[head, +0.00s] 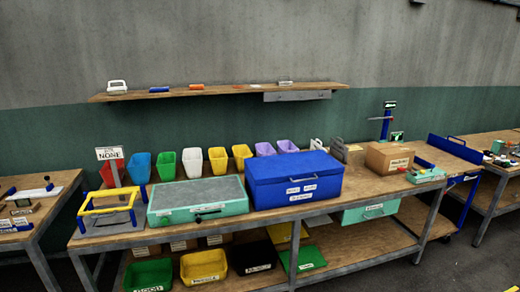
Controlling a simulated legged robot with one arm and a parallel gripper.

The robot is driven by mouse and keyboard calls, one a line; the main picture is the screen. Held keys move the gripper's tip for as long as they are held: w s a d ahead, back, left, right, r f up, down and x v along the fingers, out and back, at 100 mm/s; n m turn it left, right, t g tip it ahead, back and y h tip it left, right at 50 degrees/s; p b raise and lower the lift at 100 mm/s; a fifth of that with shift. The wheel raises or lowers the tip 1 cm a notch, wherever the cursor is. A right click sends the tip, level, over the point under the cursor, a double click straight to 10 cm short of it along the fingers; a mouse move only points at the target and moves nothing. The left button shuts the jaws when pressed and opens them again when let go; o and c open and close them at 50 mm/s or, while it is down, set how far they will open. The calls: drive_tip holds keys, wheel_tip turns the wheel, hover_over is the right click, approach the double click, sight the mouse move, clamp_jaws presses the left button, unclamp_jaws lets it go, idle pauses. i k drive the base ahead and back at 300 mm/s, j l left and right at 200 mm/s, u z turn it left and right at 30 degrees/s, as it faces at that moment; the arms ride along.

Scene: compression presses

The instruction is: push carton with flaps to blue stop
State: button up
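A brown cardboard carton (386,160) sits on the right part of the long wooden workbench, with a white label on its front. Its top looks closed; I cannot make out the flaps clearly. A blue upright panel (455,149) stands at the bench's right end, apart from the carton. A small blue piece (424,163) is just right of the carton. I cannot tell for sure which of these is the blue stop. My gripper is not in view.
A green device (425,175) lies to the carton's right front. A large blue box (294,180) stands to its left, beside a green case (197,200). Colored bins line the bench's back. A green drawer (370,211) hangs below. Another bench (492,140) stands right.

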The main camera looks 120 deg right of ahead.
sight(382, 165)
drive_tip(key=z, duration=5.2)
drive_tip(key=i+j+z, duration=0.1)
drive_tip(key=i+z, duration=0.4)
drive_tip(key=i, duration=1.3)
drive_tip(key=i+z, duration=0.2)
drive_tip(key=i, duration=0.65)
drive_tip(key=i+z, duration=0.2)
drive_tip(key=i, duration=0.65)
drive_tip(key=i+u, duration=0.45)
drive_tip(key=i+l+u, duration=0.1)
drive_tip(key=i+u, duration=0.5)
drive_tip(key=u, duration=0.25)
drive_tip(key=i+j+u, duration=0.1)
drive_tip(key=u, duration=0.3)
drive_tip(key=i+u, duration=0.2)
drive_tip(key=u, duration=0.25)
drive_tip(key=i+l+u, duration=0.1)
drive_tip(key=u, duration=0.3)
